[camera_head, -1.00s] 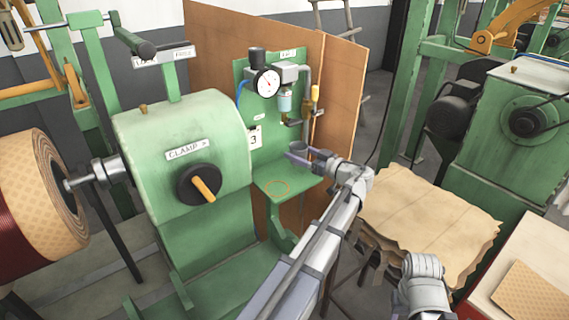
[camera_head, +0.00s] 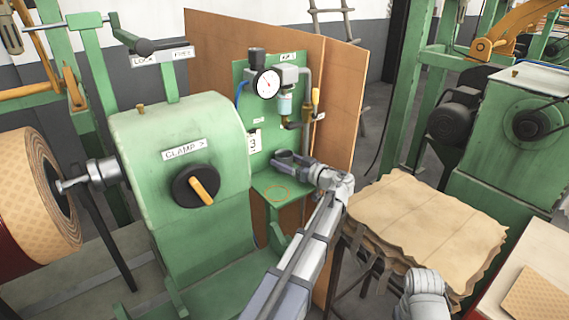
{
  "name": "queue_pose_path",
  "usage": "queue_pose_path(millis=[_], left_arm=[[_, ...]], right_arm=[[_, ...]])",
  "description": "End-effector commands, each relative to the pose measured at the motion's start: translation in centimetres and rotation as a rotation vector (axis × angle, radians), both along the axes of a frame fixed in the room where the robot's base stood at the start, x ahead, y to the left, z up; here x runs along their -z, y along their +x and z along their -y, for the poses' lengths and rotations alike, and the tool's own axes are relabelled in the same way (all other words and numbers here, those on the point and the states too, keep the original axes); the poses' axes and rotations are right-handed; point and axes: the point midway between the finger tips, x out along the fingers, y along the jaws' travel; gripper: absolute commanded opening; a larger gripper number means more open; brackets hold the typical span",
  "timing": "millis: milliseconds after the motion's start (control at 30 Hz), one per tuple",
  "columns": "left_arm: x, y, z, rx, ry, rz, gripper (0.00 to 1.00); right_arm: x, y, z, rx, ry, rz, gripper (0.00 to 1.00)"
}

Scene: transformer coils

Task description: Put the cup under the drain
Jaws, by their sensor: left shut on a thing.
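My left gripper (camera_head: 298,162) is shut on a small dark cup (camera_head: 284,155), whose round open rim faces up. It holds the cup in front of the green back panel, above the small green shelf (camera_head: 297,190). The drain pipe end (camera_head: 284,122) and the clear filter bowl (camera_head: 284,104) hang on the panel above the cup. I cannot tell whether the cup lies exactly beneath the drain. Part of my right arm shows at the bottom right; its fingers are not seen.
A green clamp machine (camera_head: 185,125) with a black knob stands close on the left. A pressure gauge (camera_head: 266,84) sits beside the filter. A brown board (camera_head: 332,110) stands behind the panel. Brown sheets (camera_head: 430,220) are stacked on a stand at the right.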

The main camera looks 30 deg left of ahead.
Motion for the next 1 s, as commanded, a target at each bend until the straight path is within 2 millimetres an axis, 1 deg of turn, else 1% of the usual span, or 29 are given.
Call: queue_pose_path(millis=[167, 200, 433, 667, 767, 867, 1000], left_arm=[[0.4, 0.0, 0.0, 0.000, 0.000, 0.000, 0.14], [0.3, 0.0, 0.0, 0.000, 0.000, 0.000, 0.71], [0.3, 0.0, 0.0, 0.000, 0.000, 0.000, 0.97], [0.2, 0.0, 0.0, 0.000, 0.000, 0.000, 0.98], [-0.2, 0.0, 0.0, 0.000, 0.000, 0.000, 0.98], [-0.1, -0.2, 1.3, 0.004, 0.000, 0.000, 0.98], [-0.3, -0.8, 4.2, 0.004, 0.000, 0.000, 0.98]], right_arm=[[0.5, 0.0, 0.0, 0.000, 0.000, 0.000, 0.50], [0.3, 0.0, 0.0, 0.000, 0.000, 0.000, 0.50], [0.3, 0.0, 0.0, 0.000, 0.000, 0.000, 0.50], [0.2, 0.0, 0.0, 0.000, 0.000, 0.000, 0.50], [-0.2, 0.0, 0.0, 0.000, 0.000, 0.000, 0.50], [-0.1, 0.0, 0.0, 0.000, 0.000, 0.000, 0.50], [-0.3, 0.0, 0.0, 0.000, 0.000, 0.000, 0.50]])
